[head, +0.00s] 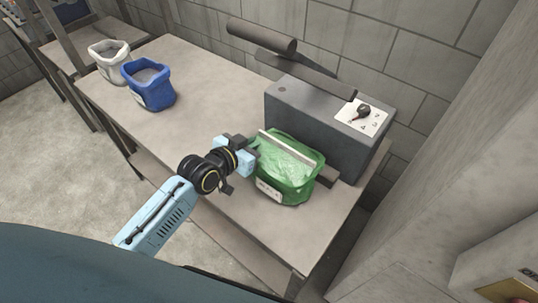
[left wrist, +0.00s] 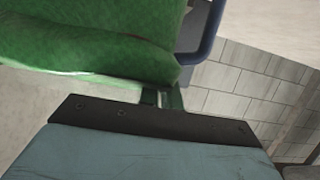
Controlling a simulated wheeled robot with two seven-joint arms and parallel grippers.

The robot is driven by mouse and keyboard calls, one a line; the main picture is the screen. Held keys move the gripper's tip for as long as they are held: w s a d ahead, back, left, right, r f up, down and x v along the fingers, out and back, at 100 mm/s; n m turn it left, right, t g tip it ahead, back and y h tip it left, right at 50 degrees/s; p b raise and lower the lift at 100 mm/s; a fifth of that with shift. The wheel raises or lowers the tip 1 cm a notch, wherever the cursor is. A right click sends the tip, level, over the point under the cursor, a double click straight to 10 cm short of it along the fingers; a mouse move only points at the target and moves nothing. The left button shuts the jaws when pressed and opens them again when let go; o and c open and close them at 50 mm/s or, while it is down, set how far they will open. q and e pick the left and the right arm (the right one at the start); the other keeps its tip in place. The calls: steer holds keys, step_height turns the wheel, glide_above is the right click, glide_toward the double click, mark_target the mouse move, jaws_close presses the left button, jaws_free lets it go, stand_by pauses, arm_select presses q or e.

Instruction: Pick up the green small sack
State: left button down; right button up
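The green small sack (head: 285,178) stands on the table against the front of a grey box-shaped machine, with a pale bar across its top and a white label on its front. My left gripper (head: 249,155) is at the sack's upper left edge, touching it or very close. Whether its fingers are closed on the sack cannot be told. In the left wrist view the green sack (left wrist: 85,45) fills the upper left, very close to the camera. My right gripper is not in view.
The grey machine (head: 315,125) with a dial stands behind the sack near the wall. A blue sack (head: 150,85) and a white sack (head: 108,62) stand at the table's far left. The table (head: 190,125) is clear between them and my gripper.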

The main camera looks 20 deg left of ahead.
arm_select(q)
steer(key=shift+r, duration=0.25)
